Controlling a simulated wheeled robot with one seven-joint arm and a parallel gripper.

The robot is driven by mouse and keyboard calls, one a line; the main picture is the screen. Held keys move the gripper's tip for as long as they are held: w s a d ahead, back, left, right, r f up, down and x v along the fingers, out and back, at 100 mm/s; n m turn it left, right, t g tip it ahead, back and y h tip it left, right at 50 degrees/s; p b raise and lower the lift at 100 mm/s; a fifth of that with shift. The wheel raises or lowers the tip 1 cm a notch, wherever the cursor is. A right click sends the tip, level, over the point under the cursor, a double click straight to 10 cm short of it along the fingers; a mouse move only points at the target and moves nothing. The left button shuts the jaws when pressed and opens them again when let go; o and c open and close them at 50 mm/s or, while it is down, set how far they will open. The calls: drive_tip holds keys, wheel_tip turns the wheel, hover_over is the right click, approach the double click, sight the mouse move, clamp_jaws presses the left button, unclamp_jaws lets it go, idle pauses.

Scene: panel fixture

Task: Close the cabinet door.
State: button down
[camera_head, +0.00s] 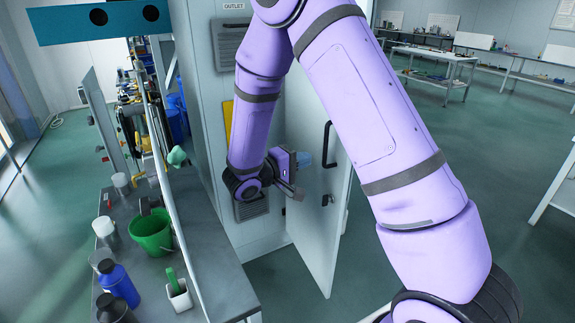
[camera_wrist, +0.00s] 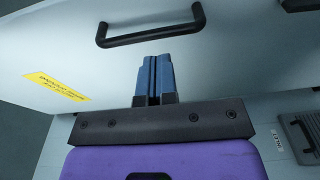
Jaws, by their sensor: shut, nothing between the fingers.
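The grey cabinet (camera_head: 205,115) stands in the middle of the head view. Its pale door (camera_head: 312,235) stands open, angled out from the cabinet, with a black bar handle (camera_head: 328,145) and a small dark latch (camera_head: 327,200) below it. My gripper (camera_head: 305,159) is at the door's face, beside the handle and not around it. In the wrist view its blue fingers (camera_wrist: 154,72) are together and empty, pointing at the door (camera_wrist: 235,50) just below the handle (camera_wrist: 150,36). I cannot tell whether the fingertips touch the door. My arm hides part of the door.
Tables (camera_head: 435,53) stand far back right. The floor (camera_head: 440,150) right of the door is clear.

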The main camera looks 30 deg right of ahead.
sight(324, 152)
drive_tip(key=shift+w+d, duration=0.15)
drive_tip(key=shift+d, duration=1.05)
drive_tip(key=shift+w+d, duration=0.15)
drive_tip(key=shift+d, duration=1.05)
